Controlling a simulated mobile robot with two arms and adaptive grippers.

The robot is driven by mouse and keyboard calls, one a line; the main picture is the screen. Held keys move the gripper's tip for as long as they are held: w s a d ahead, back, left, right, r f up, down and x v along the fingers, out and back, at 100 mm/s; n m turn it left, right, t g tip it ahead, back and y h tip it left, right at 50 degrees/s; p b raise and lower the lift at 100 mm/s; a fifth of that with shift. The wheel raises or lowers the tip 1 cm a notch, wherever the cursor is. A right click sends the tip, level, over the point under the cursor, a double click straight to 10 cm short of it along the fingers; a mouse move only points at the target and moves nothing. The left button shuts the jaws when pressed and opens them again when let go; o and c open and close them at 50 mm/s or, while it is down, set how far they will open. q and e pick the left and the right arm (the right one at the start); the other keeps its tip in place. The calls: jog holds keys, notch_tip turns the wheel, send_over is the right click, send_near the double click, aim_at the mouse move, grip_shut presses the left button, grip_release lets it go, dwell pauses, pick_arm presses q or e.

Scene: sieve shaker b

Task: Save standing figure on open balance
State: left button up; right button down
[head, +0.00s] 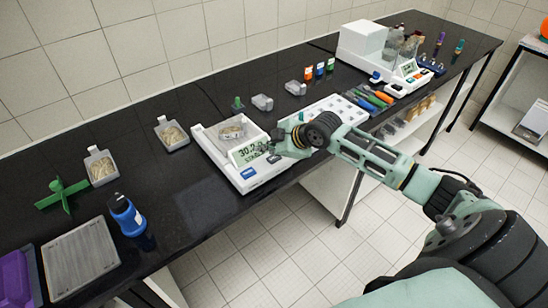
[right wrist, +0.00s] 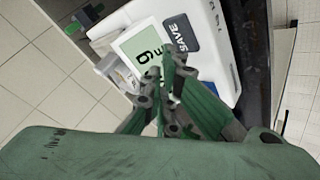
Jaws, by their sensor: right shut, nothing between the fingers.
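The open balance (head: 202,146) is a white unit on the black bench, with a small dish of grains (head: 231,131) on its pan. Its green display (head: 249,152) shows a figure that looks like 30.2 g, partly covered in the right wrist view. The dark SAVE key (right wrist: 181,32) is beside the display in the right wrist view, just beyond my fingertips. My right gripper (head: 275,146) is over the balance's front right side, its fingers (right wrist: 172,76) shut and empty. I cannot tell whether they touch the balance. My left gripper is out of view.
Grain trays (head: 101,167) and a blue bottle (head: 126,214) stand to the left. A white rack (head: 325,107), screwdrivers (head: 371,99) and another white instrument (head: 362,45) stand to the right.

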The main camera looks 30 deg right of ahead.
aim_at(269, 160)
jog(key=shift+f, duration=0.1)
dwell(0.3)
jog(key=shift+f, duration=0.35)
jog(key=shift+f, duration=0.5)
dwell(0.8)
jog(key=shift+r+p, duration=0.65)
jog(key=shift+r, duration=0.3)
notch_tip(269, 160, up, 5)
jog(key=p, duration=0.4)
